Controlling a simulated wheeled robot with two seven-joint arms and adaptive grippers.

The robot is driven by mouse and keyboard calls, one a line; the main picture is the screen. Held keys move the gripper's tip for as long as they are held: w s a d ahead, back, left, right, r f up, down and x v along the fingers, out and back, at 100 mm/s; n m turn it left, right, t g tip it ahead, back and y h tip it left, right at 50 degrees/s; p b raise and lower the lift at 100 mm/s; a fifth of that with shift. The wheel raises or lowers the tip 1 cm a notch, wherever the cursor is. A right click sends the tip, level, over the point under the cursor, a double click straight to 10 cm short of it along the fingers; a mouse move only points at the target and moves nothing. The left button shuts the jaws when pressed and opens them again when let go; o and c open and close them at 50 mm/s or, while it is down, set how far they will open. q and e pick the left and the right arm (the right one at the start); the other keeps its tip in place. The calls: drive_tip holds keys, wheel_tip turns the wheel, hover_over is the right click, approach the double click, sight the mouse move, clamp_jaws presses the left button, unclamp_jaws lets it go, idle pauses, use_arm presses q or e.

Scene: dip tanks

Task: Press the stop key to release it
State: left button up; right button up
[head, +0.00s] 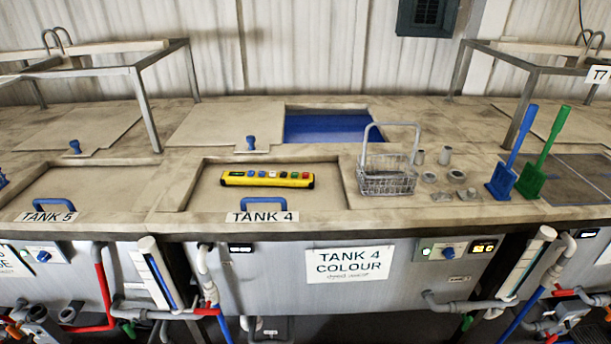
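A yellow control box (267,179) with a row of several small coloured keys lies on the closed lid of tank 4, behind the blue lid handle. The keys are too small to read, so I cannot tell which one is the stop key or whether it is pressed in. Neither of my grippers shows in the head view, and nothing touches the box.
A wire basket (386,182) with a raised handle stands right of the lid, beside small metal cups and weights. Blue (503,181) and green (532,180) scoops stand farther right. An open tank (330,127) of blue liquid lies behind. Metal frames rise at both sides.

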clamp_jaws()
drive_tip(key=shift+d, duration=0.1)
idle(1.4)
